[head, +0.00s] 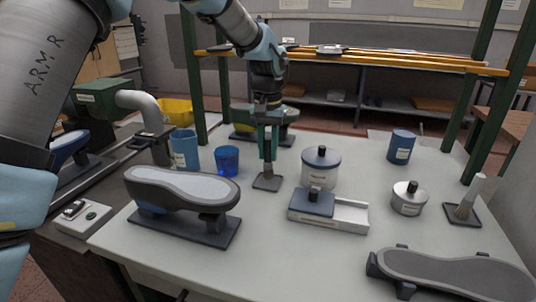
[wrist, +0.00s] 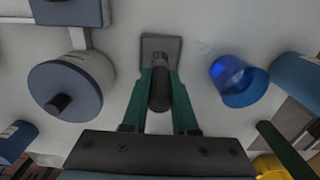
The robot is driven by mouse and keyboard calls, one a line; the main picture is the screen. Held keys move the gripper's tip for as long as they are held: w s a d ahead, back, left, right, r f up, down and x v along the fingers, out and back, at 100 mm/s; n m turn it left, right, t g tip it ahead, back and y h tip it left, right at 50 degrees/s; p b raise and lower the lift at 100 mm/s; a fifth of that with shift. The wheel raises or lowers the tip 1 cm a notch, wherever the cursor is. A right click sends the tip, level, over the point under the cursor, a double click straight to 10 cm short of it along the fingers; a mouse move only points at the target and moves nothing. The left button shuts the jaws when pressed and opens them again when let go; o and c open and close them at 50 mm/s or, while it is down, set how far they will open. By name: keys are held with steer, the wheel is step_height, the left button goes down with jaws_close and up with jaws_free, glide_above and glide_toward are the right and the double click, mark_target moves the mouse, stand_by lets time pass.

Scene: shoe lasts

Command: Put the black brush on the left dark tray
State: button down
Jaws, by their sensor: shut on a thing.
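My gripper (head: 267,152) is shut on the black brush (wrist: 160,92), with one green finger on each side of its dark handle. The brush is upright, and its greyish lower end (head: 268,172) shows below the fingers in the head view. The left dark tray (head: 259,185) is a small flat square on the table, directly under the brush; it also shows in the wrist view (wrist: 176,43). The brush's lower end is over the tray, and I cannot tell whether it touches. The right dark tray (head: 476,221) holds a brush with a pale handle (head: 474,190).
A blue cup (head: 227,162) stands left of the left tray, a lidded canister (head: 320,170) right of it. A white box with a blue lid part (head: 345,218) lies in front right. A shoe form on a stand (head: 180,190) is at front left, another (head: 450,272) at front right.

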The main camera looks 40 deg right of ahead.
steer(key=shift+f, duration=0.85)
steer(key=c, duration=0.7)
jaws_free()
steer(key=shift+f, duration=0.1)
step_height(320, 180, up, 12)
steer(key=shift+r+b, duration=0.15)
steer(key=shift+b, duration=0.65)
